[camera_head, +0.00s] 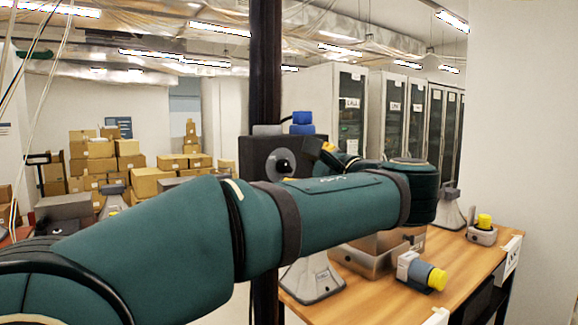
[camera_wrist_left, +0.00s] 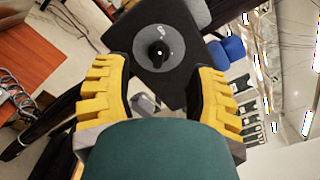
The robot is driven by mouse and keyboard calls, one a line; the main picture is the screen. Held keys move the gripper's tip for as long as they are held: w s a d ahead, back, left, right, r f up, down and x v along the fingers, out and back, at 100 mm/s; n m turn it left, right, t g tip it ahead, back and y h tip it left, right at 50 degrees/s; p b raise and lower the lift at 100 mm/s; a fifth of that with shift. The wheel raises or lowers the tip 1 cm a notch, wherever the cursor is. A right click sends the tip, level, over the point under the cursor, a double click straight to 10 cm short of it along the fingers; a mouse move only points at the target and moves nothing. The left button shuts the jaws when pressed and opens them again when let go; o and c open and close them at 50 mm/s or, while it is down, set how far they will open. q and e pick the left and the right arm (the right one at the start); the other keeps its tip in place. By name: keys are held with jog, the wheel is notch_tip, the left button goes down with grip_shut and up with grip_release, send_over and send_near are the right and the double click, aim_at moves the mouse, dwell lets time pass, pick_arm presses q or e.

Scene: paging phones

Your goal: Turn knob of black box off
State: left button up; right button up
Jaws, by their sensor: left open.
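The black box (camera_head: 258,148) is mounted on a dark vertical post, and its front carries a round knob (camera_head: 284,166). My left arm crosses in front of the box and hides its lower part. In the left wrist view the black box (camera_wrist_left: 188,78) lies ahead, with the knob (camera_wrist_left: 159,53) on a grey dial between and beyond my fingertips. My left gripper (camera_wrist_left: 160,75) is open, with yellow ribbed fingers apart on either side and nothing between them touching the knob. In the head view a bit of its yellow finger (camera_head: 327,149) shows beside the box. My right gripper is out of view.
A blue part (camera_head: 301,123) sits on top of the box. A wooden table (camera_head: 462,262) at the right bears a yellow-capped device (camera_head: 421,272), another yellow-topped device (camera_head: 482,230) and grey horn-shaped stands (camera_head: 313,277). Cabinets and stacked cartons (camera_head: 92,160) stand behind.

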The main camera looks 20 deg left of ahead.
pick_arm(q)
jog(key=v, duration=0.6)
jog(key=shift+d, duration=0.1)
